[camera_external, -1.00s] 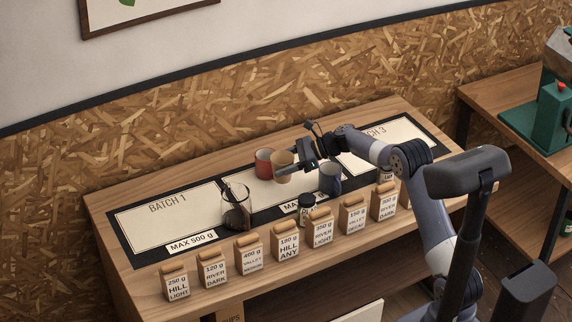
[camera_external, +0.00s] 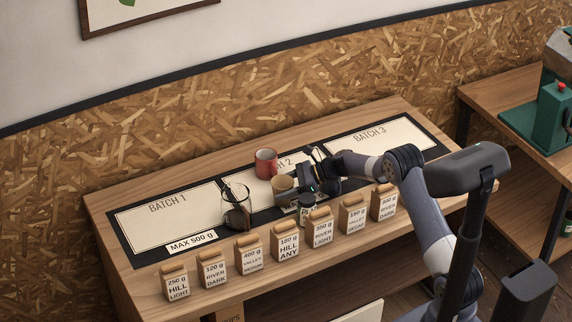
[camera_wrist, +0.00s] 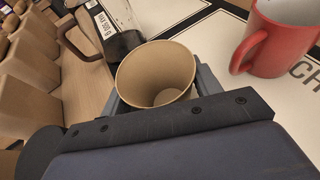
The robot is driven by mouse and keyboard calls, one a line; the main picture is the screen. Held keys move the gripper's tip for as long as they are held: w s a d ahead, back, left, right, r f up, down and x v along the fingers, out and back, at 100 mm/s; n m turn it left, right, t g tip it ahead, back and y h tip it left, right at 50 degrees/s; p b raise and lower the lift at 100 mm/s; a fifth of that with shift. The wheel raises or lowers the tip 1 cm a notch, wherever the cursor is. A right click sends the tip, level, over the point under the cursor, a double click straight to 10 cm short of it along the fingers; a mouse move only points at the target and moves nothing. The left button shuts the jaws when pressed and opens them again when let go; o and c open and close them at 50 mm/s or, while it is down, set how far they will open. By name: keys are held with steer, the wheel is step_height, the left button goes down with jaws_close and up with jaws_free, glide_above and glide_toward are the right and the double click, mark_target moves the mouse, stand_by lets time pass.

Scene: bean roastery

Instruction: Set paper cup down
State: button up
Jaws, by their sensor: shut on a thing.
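The tan paper cup (camera_external: 283,187) is upright and empty, near the front of the Batch 2 panel. My gripper (camera_external: 291,190) is shut around it from the right. In the wrist view the cup (camera_wrist: 157,74) sits between the grey jaws, its open mouth facing the camera and its inside bare. I cannot tell whether its base touches the panel.
A red mug (camera_external: 265,163) stands behind the cup, and a glass carafe with dark contents (camera_external: 236,208) stands to its left. A row of labelled kraft bags (camera_external: 285,243) lines the bench front. The Batch 1 (camera_external: 160,222) and Batch 3 (camera_external: 385,143) panels look mostly clear.

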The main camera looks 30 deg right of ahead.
steer(key=o, duration=0.9)
steer(key=shift+f, duration=0.1)
steer(key=shift+r+p, duration=0.3)
steer(key=v, duration=0.2)
steer(key=shift+s+d+b, duration=0.1)
steer(key=shift+d+b, duration=0.3)
step_height(320, 180, up, 6)
steer(key=shift+s+f, duration=0.1)
steer(key=shift+o, duration=1)
steer(key=shift+r, duration=0.7)
